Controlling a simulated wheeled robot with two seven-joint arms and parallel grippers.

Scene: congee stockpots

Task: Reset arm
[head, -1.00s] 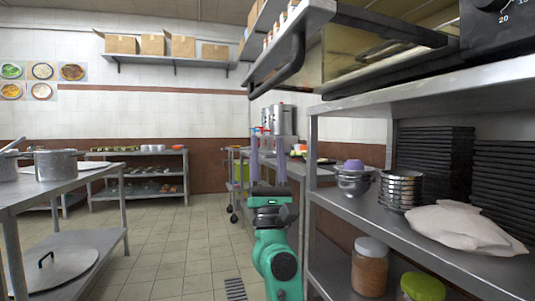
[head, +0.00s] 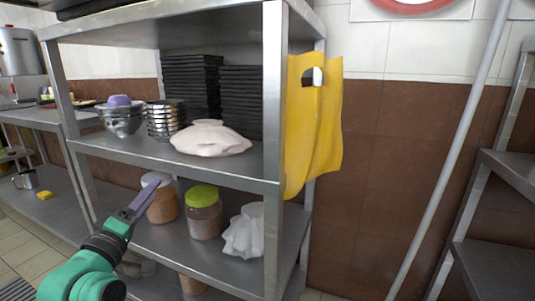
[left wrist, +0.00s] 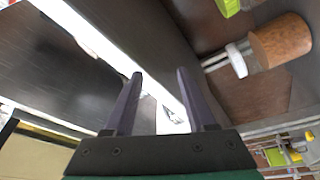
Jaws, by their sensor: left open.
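My left gripper (head: 140,205) shows at the lower left of the head view, on a green and teal arm. It points up and right in front of the metal shelf unit (head: 215,177). In the left wrist view its two purple-grey fingers (left wrist: 160,98) stand apart with nothing held between them. A metal shelf edge passes behind the fingers there. A jar with a brown body (left wrist: 280,45) is to the right of the fingers, apart from them. My right gripper is not in view.
The shelf unit holds metal bowls (head: 122,120), black stacked trays (head: 192,88), a white cloth bundle (head: 210,138) and a green-lidded jar (head: 203,212). A yellow cloth (head: 314,120) hangs on its side. A grey pole (head: 450,150) leans at the right. Another shelf (head: 495,270) stands beyond.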

